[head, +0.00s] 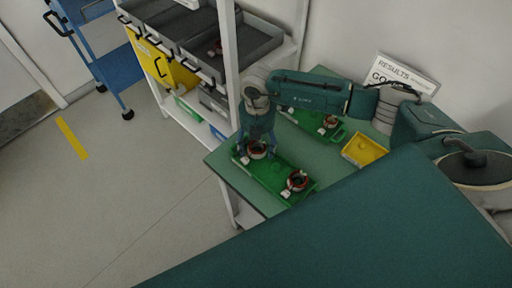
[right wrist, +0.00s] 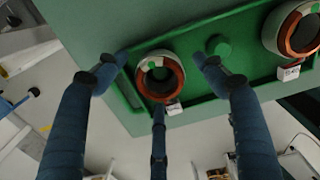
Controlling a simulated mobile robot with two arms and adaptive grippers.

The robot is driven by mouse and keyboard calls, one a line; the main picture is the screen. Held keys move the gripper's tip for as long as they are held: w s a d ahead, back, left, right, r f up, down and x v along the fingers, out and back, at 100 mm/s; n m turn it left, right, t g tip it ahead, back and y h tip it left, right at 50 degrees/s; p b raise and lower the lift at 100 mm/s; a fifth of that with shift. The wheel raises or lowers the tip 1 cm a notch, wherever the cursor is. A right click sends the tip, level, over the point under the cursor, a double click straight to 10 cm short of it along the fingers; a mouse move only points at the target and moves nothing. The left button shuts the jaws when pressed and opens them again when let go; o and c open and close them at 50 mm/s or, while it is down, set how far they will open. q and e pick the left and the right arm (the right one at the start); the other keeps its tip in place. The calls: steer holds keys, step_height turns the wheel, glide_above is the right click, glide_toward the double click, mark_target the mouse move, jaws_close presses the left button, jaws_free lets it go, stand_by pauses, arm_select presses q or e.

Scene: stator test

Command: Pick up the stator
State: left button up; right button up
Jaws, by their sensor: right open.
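A stator (head: 257,154), a ring with a copper-red winding, sits at the far-left end of a green tray (head: 268,178) on the table. It also shows in the right wrist view (right wrist: 172,88). My right gripper (head: 256,147) is above it, pointing down, open and empty. In the right wrist view its fingers (right wrist: 160,62) spread around the stator, with a gap on both sides. A second stator (head: 298,181) sits at the near end of the same tray, and shows at the upper right of the right wrist view (right wrist: 291,30). My left gripper is not in view.
Another green tray with a stator (head: 331,121) lies behind, beside a yellow tray (head: 365,150) and a results sign (head: 403,74). A shelf rack with grey bins (head: 240,58) and a white post (head: 229,70) stands left of the table. Open floor lies further left.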

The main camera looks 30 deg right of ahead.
steer(key=c, duration=1.3)
steer(key=shift+c, duration=1.3)
steer(key=shift+r, duration=0.1)
